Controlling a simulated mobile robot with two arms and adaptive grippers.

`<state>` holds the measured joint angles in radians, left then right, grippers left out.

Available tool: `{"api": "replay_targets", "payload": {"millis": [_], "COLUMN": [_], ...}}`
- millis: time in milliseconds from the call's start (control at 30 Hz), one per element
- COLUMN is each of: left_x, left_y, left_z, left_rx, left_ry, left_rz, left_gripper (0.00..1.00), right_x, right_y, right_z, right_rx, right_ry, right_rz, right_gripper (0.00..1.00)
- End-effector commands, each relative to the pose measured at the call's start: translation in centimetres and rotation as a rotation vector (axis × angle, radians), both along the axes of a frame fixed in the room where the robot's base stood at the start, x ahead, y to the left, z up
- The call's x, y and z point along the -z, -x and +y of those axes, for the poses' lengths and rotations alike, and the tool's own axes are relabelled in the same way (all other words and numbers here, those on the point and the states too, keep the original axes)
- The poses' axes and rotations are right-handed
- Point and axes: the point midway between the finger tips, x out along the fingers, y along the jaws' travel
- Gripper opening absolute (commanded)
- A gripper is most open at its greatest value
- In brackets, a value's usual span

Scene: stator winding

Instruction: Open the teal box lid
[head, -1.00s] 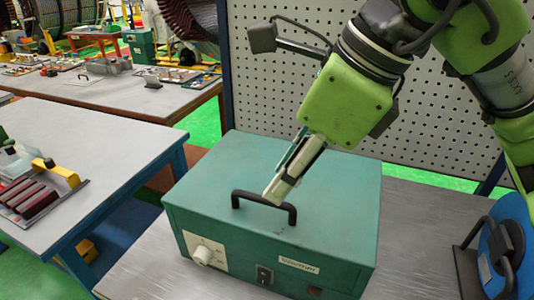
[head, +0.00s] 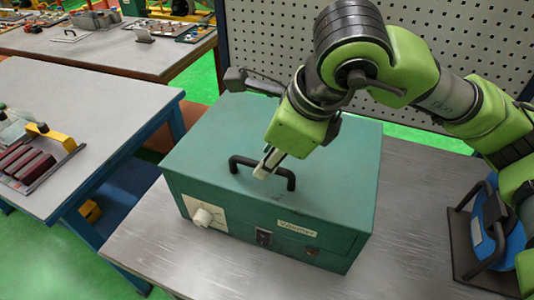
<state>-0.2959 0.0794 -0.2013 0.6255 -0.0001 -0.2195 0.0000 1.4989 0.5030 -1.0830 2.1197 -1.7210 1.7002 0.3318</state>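The teal box (head: 200,182) stands on a grey metal table, with its lid (head: 325,165) down flat. A black bar handle (head: 290,180) is fixed on the lid. My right gripper (head: 264,168) comes down from above, and its pale fingertips are at the middle of the handle bar. The fingers overlap each other from this angle, so I cannot tell whether they are closed on the bar. My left gripper is not in view.
A blue round device (head: 485,230) on a dark base is at the right. A table at the left (head: 80,100) carries a tray with dark red parts (head: 25,168). A perforated panel (head: 430,90) stands behind the box. The grey table (head: 410,240) has free room right of the box.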

Motion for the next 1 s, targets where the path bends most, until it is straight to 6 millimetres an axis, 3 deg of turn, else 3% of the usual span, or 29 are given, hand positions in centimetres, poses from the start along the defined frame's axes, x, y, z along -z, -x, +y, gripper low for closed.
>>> {"api": "replay_targets", "payload": {"millis": [200, 467, 567, 833, 1000], "left_x": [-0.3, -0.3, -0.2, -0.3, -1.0], "left_y": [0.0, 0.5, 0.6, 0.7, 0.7], "left_z": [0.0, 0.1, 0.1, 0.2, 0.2], "left_rx": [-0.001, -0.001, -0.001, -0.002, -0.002], "left_ry": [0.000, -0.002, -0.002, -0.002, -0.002], "left_rz": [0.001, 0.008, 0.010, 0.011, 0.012], "left_gripper": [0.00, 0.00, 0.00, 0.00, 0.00], "right_x": [1.3, 1.4, 1.4, 1.2, -0.1], "right_y": [-0.4, -0.5, -0.5, -0.5, -0.8], "right_z": [0.4, 0.4, 0.4, 0.4, 0.3], "right_rx": [0.000, 0.000, 0.000, 0.000, 0.002], "right_ry": [0.000, 0.000, 0.000, -0.003, -0.017], "right_rz": [0.000, 0.000, 0.000, 0.004, 0.036], "right_gripper": [0.28, 0.28, 0.02, 0.00, 0.00]}}
